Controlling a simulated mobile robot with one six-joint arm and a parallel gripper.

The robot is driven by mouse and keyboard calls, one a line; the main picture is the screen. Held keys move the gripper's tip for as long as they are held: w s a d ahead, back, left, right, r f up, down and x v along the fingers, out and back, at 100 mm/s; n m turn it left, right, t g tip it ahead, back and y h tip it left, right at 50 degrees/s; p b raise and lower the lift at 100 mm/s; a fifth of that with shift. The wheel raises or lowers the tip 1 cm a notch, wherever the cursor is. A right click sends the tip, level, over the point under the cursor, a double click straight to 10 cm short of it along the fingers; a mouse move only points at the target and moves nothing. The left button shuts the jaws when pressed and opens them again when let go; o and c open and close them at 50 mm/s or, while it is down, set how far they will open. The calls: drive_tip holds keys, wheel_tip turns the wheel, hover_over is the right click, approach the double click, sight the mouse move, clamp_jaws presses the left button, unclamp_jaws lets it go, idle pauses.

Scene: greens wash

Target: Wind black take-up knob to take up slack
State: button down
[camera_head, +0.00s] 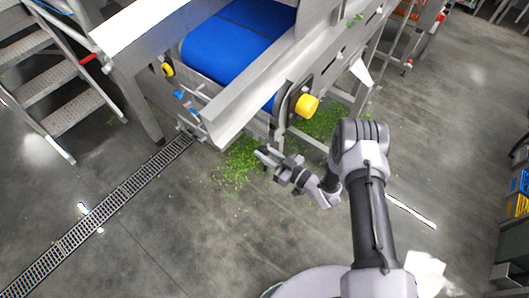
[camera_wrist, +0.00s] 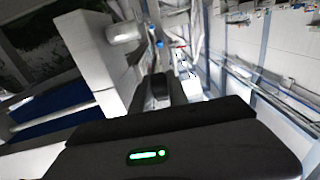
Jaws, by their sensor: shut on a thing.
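My gripper (camera_head: 264,155) is at the lower front end of the conveyor, just under its steel side frame (camera_head: 245,100). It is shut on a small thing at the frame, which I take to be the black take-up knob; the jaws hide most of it. In the wrist view the dark gripper (camera_wrist: 158,88) reaches forward against a blurred, pale background, and the knob cannot be told clearly from the fingers. The blue conveyor belt (camera_head: 225,50) runs up and back from the frame. How slack it is cannot be told.
A yellow round cap (camera_head: 306,105) sticks out of the frame above my gripper. Green leaf scraps (camera_head: 238,165) lie on the floor below. Metal stairs (camera_head: 48,80) stand at the left, and a floor drain (camera_head: 100,210) runs across. The floor at front left is open.

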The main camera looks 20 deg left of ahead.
drive_tip(key=shift+f+b, duration=0.2)
drive_tip(key=shift+b, duration=0.1)
drive_tip(key=y+b, duration=0.1)
drive_tip(key=b, duration=0.2)
drive_tip(key=shift+f+t+y, duration=0.3)
drive_tip(key=shift+y, duration=0.1)
drive_tip(key=y+b, duration=0.1)
drive_tip(key=b, duration=0.1)
drive_tip(key=shift+a+t+b, duration=0.1)
drive_tip(key=shift+t+b, duration=0.2)
drive_tip(key=shift+b, duration=0.1)
drive_tip(key=shift+r+y, duration=0.2)
drive_tip(key=shift+y, duration=0.4)
drive_tip(key=y+p, duration=0.1)
drive_tip(key=p, duration=0.2)
drive_tip(key=shift+a+r+t, duration=0.1)
drive_tip(key=shift+r+t, duration=0.25)
drive_tip(key=shift+t, duration=0.05)
drive_tip(key=shift+y+p, duration=0.6)
drive_tip(key=shift+p, duration=0.5)
drive_tip(key=shift+f+t+y+p, duration=0.2)
drive_tip(key=shift+t+y+p, duration=0.2)
drive_tip(key=shift+y+p, duration=0.15)
drive_tip(key=shift+w, duration=0.1)
